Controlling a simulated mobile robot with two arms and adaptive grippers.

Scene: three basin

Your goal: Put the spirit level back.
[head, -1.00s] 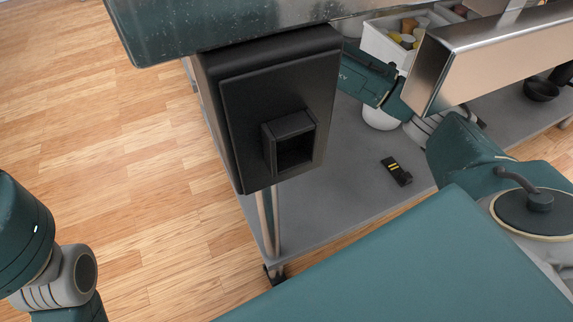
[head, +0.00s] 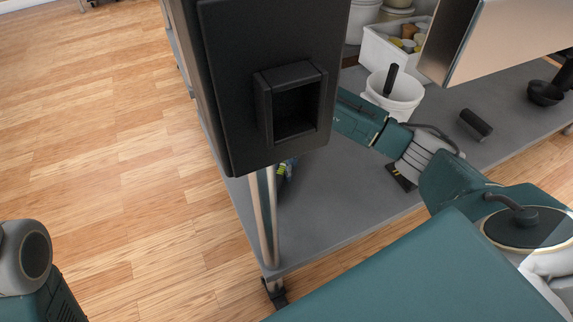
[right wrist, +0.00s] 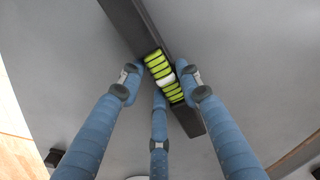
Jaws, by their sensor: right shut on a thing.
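The spirit level (right wrist: 163,70) is a long dark bar with a yellow-green striped middle and a small white patch. In the right wrist view it runs diagonally between the blue fingers of my right gripper (right wrist: 161,82), which is shut on it. In the head view my right gripper (head: 285,172) is mostly hidden behind a black box; only a little blue and yellow-green shows below the box, above the grey lower shelf (head: 335,215). My left arm shows at the lower left, but its gripper is out of view.
The black box (head: 222,100) with a square recess hangs in front of the right gripper. A metal leg (head: 265,215) stands below it. On the shelf are a white bucket (head: 400,98), a white bin (head: 375,48), a dark block (head: 474,124) and a black bowl (head: 545,92).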

